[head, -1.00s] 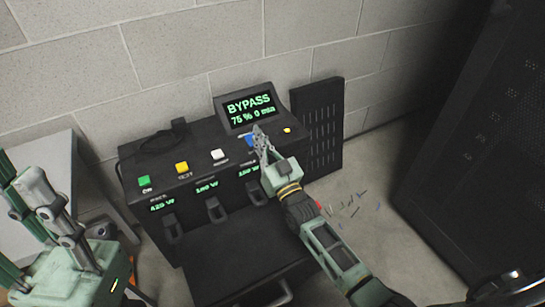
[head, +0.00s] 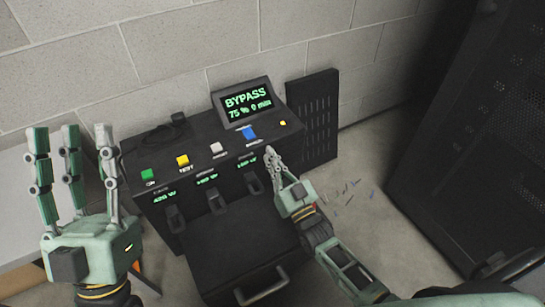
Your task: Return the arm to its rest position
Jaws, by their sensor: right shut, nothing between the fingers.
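My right gripper (head: 271,157) is shut and empty. It hangs in front of the right end of the black control unit (head: 205,165), below the blue button (head: 249,133), and looks clear of the buttons. Its arm comes in from the lower right. My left gripper (head: 70,145) stands at the left with its fingers pointing up, spread apart and empty. The unit's screen (head: 247,103) reads BYPASS, 75 % and 0 min.
Green (head: 148,175), yellow (head: 182,161) and white (head: 217,150) buttons line the unit's top. A drawer-like front with a handle (head: 262,287) is below. A dark perforated cabinet (head: 460,150) stands at right. Small scraps (head: 345,192) lie on the floor between.

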